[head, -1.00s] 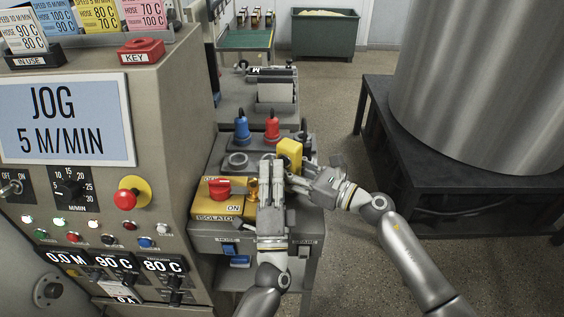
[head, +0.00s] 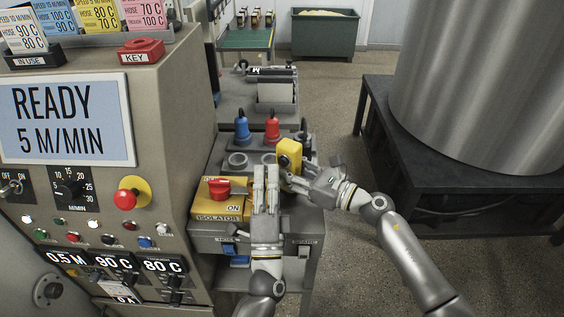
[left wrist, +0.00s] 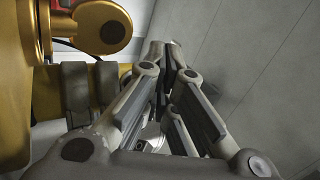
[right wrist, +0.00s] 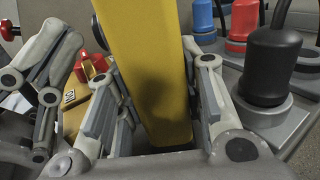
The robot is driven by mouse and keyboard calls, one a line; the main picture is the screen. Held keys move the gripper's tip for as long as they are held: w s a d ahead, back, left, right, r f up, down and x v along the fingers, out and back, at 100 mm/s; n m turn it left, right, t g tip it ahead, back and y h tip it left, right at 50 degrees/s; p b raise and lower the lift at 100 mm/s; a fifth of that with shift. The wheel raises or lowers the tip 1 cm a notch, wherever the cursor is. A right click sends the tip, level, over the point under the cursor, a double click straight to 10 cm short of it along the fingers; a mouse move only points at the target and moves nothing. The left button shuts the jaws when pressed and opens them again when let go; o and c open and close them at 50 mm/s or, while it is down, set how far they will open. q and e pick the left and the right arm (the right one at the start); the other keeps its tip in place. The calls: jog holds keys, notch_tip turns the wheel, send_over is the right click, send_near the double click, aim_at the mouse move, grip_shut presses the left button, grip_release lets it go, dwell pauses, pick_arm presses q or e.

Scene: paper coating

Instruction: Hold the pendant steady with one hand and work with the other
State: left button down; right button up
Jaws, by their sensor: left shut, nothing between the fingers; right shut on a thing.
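The yellow pendant (head: 289,152) stands upright above the grey stand, in front of the blue and red plugs. My right gripper (head: 291,181) is shut on it from the right. In the right wrist view the pendant (right wrist: 148,75) fills the space between the fingers; its button face is not clear. My left gripper (head: 266,172) is shut and empty, just left of the pendant, with a small gap. Its closed fingers (left wrist: 168,60) show in the left wrist view, beside a gold-coloured part (left wrist: 60,110) that I cannot identify.
A yellow isolator box (head: 208,205) with a red handle (head: 219,187) sits left of my left gripper. Blue (head: 242,130) and red (head: 272,129) plugs stand behind. The console screen (head: 65,118) reads READY 5 M/MIN. A large metal drum (head: 480,80) stands right.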

pick_arm(q)
jog(key=shift+s+a, duration=0.45)
jog(key=shift+s, duration=0.25)
jog(key=shift+s+a, duration=0.4)
jog(key=shift+s, duration=0.25)
jog(key=shift+s+a, duration=0.45)
jog(key=shift+s, duration=0.25)
pick_arm(e)
jog(key=o, duration=1.2)
jog(key=shift+d, duration=0.1)
jog(key=v, duration=1.2)
